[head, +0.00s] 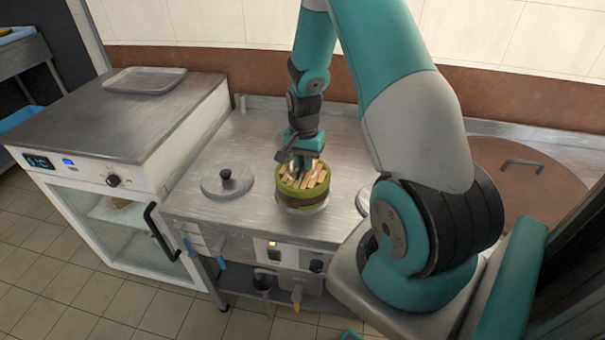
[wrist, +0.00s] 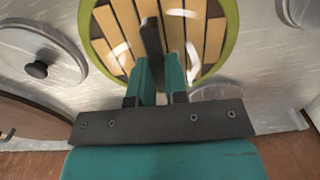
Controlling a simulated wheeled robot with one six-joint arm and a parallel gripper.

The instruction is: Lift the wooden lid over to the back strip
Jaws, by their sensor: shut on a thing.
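The wooden lid (head: 316,181) is round, with light slats and a green rim. It is at the middle of the steel counter in the head view, over a round metal rim. I cannot tell whether it rests there or hangs just above. In the wrist view its slats (wrist: 211,38) fill the top middle. My gripper (head: 301,163) points down over the middle of the lid. In the wrist view my gripper (wrist: 160,75) is shut on the dark upright grip of the lid. The back strip (head: 262,103) is the bare steel along the wall.
A steel lid with a black knob (head: 227,184) lies left of the wooden lid. A large brown cover with a handle (head: 490,160) is at the right. A white cabinet (head: 110,130) with a tray (head: 145,80) stands at the left. Bare steel lies behind the wooden lid.

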